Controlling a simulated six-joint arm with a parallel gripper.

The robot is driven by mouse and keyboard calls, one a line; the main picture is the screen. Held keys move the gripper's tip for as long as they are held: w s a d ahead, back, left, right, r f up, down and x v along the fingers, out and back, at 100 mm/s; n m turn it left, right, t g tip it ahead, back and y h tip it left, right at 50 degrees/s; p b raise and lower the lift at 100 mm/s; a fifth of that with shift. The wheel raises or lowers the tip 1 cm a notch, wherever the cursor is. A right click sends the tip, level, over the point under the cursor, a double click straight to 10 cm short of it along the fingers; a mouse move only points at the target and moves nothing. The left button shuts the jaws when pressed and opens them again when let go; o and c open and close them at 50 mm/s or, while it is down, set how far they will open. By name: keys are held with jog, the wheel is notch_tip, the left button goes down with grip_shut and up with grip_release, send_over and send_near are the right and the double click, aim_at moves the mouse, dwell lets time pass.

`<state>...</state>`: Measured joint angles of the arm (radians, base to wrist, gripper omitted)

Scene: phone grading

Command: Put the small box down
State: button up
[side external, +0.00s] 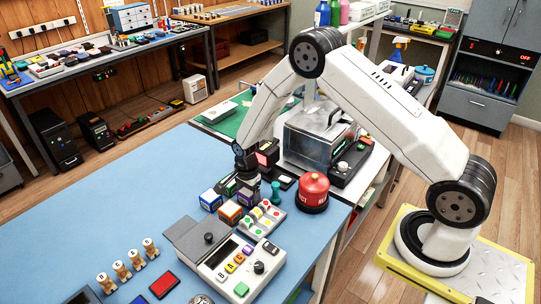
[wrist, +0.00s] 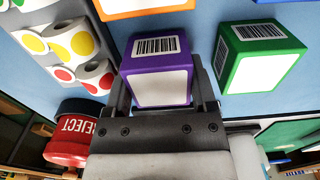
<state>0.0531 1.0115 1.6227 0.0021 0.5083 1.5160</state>
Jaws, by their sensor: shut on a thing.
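A small purple box (wrist: 158,68) with a barcode and a blank white label is between the fingers of my gripper (wrist: 163,88) in the wrist view. The gripper is shut on it. In the side view my gripper (side external: 246,185) is low over the right part of the blue table, and the purple box (side external: 246,198) shows partly below it. I cannot tell whether the box touches the table. A green box (wrist: 262,52) stands to the right in the wrist view, apart from the held box. An orange box (wrist: 145,5) shows at the top edge.
A blue box (side external: 210,201) stands left of the gripper in the side view. A white holder with coloured sticker rolls (side external: 262,218) and a red REJECT canister (side external: 313,188) are close on the right.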

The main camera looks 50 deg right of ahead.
jog(key=shift+f, duration=0.4)
jog(key=o, duration=1)
jog(key=shift+r, duration=0.15)
notch_tip(320, 180, up, 12)
jog(key=shift+r, duration=0.1)
dwell(0.7)
